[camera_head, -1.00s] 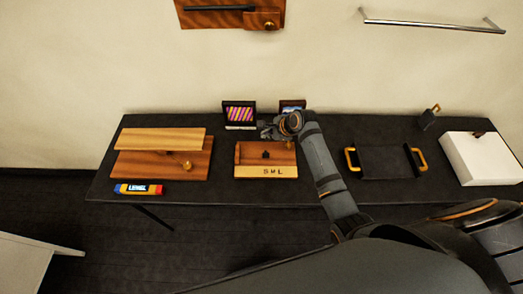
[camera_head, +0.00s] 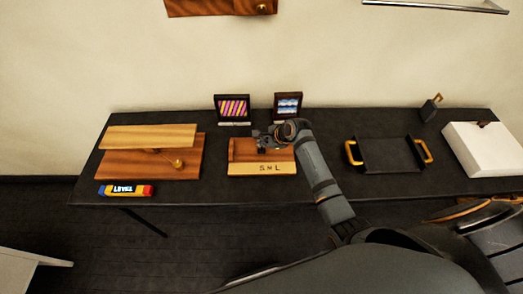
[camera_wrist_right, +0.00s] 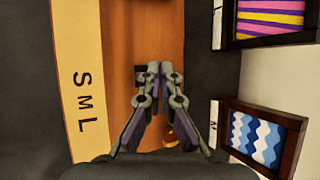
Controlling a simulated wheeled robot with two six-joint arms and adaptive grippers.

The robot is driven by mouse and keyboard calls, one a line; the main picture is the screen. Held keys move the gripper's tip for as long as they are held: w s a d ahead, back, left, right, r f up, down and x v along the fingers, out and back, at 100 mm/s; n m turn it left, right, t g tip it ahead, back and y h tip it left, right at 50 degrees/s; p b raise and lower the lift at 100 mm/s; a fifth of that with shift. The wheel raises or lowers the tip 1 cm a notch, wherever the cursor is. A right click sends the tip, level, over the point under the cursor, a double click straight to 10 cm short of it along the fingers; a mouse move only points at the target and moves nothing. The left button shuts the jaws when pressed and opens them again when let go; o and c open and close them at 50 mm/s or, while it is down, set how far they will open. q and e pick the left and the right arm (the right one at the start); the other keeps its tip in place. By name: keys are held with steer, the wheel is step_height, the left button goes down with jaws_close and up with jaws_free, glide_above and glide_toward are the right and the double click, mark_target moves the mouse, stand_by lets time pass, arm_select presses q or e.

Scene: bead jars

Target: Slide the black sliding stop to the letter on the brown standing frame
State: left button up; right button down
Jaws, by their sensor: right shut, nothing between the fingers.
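The wooden board (camera_head: 239,150) with a pale front strip lettered S, M and L (camera_head: 247,170) lies mid-table. The black sliding stop (camera_wrist_right: 139,74) shows as a small dark piece on the board in the right wrist view, beside my fingertips; I cannot tell whether they touch. My right gripper (camera_head: 261,142) hides it in the head view. The gripper's fingertips are together and empty, low over the board (camera_wrist_right: 153,68). The brown standing frame (camera_head: 288,94) holds a blue-and-white wave picture and stands behind the board. A letter on it is not readable. My left gripper is out of view.
A darker frame (camera_head: 233,96) with pink and yellow stripes stands left of the brown one. Left are a wooden board set (camera_head: 150,135) and a LEVEL box (camera_head: 125,190); right, a black tray (camera_head: 390,140).

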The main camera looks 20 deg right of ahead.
stand_by(0.4)
steer(key=shift+f, duration=0.3)
steer(key=shift+f+p, duration=0.25)
steer(key=shift+p, duration=0.05)
stand_by(0.6)
steer(key=shift+s+d+p, duration=0.25)
steer(key=shift+d+p, duration=0.25)
steer(key=shift+d, duration=0.3)
steer(key=shift+s+d+p, duration=0.2)
steer(key=shift+d+p, duration=0.3)
steer(key=shift+d, duration=0.25)
stand_by(1.0)
steer(key=shift+r+p, duration=0.45)
steer(key=shift+p, duration=0.4)
stand_by(0.3)
